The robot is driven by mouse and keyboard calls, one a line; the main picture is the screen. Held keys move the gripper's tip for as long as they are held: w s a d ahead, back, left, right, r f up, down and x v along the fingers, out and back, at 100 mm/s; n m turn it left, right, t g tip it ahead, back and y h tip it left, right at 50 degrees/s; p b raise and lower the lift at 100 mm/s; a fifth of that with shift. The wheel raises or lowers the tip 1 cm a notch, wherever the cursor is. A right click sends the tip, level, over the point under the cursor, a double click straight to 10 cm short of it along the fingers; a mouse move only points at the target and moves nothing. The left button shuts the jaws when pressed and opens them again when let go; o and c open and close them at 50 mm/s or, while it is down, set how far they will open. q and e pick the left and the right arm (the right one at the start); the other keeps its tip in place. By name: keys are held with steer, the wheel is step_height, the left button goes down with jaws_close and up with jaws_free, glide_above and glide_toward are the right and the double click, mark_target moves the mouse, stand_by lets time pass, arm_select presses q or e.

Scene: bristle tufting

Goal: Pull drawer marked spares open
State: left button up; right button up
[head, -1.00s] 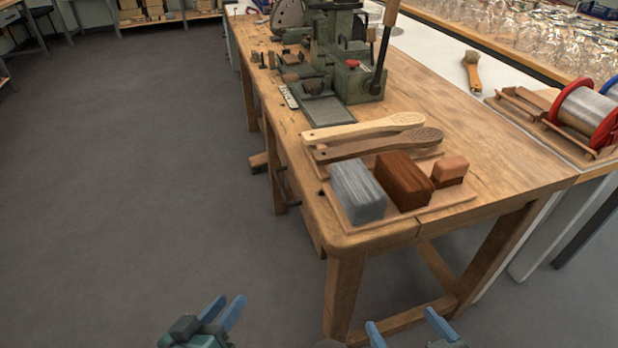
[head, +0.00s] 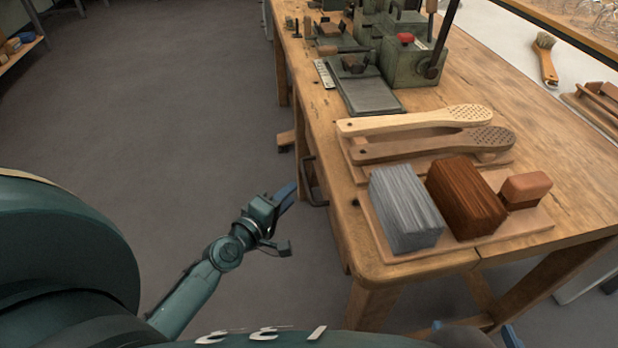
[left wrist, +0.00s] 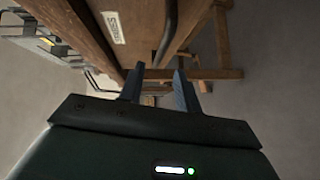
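The drawer front (left wrist: 100,20) under the workbench carries a white label (left wrist: 115,27) that appears to read SPARES. A dark bar handle (left wrist: 165,35) stands off this front, just beyond my open left fingers in the left wrist view. In the head view a dark handle (head: 316,184) shows on the bench's left side. My left gripper (head: 287,192) is just left of it, and no contact can be made out. The left fingers (left wrist: 157,75) are apart with nothing between them. My right gripper (head: 474,333) is partly visible at the bottom right, its blue fingers apart.
On the workbench (head: 560,190) lie two brush handles (head: 440,145) and a wooden tray (head: 490,245) with grey and brown bristle blocks. A green machine (head: 410,60) stands farther back. Another dark handle (left wrist: 100,85) shows left in the wrist view. The floor (head: 180,110) left of the bench is clear.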

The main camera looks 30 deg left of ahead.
mark_target(306, 178)
arm_select(q)
steer(key=w, duration=0.5)
steer(key=w+d+f, duration=0.1)
steer(key=w, duration=0.2)
steer(key=shift+d+f+b, duration=0.1)
steer(key=shift+b, duration=0.25)
jaws_close()
